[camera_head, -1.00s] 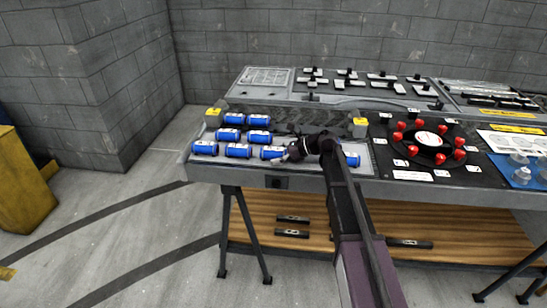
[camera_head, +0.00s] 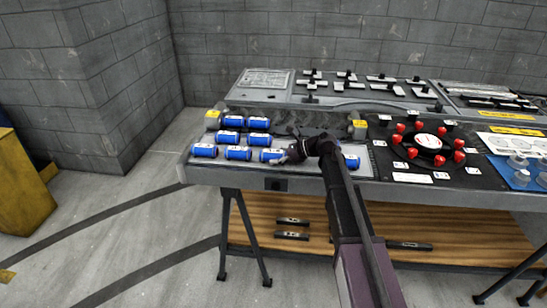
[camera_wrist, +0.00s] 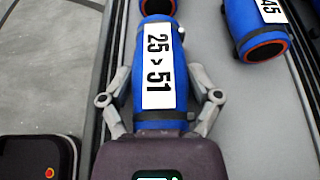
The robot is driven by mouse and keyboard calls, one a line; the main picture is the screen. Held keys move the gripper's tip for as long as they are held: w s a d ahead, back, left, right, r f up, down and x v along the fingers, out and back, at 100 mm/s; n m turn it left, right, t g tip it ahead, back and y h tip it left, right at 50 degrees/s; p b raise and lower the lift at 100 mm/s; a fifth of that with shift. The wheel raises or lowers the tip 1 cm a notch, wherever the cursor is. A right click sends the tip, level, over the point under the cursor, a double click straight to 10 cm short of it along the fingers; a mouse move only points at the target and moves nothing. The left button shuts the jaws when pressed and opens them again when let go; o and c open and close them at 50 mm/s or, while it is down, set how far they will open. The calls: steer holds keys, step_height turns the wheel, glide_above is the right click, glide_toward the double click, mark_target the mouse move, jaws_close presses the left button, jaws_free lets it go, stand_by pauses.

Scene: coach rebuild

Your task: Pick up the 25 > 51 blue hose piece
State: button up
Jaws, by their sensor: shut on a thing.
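The blue hose piece labelled "25 > 51" (camera_wrist: 160,65) fills the middle of the wrist view. My gripper (camera_wrist: 160,78) is shut on it, with one finger on each side.
A hose piece with a label ending in "45" (camera_wrist: 255,28) lies close by at upper right. Several other blue pieces (camera_head: 238,153) lie to the left, and one (camera_head: 351,161) lies right of my wrist. A red-knobbed dial (camera_head: 428,141) stands further right.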

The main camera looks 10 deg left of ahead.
mark_target(263, 150)
steer(key=shift+r, duration=0.2)
step_height(263, 150, up, 4)
steer(key=p, duration=0.4)
steer(key=shift+f, duration=0.15)
steer(key=s+a+p, duration=0.1)
steer(key=s+a, duration=0.7)
steer(key=s, duration=0.5)
steer(key=shift+s+a+r, duration=0.2)
steer(key=shift+a+r, duration=0.15)
steer(key=shift+r, duration=0.1)
steer(key=shift+w+d, duration=0.1)
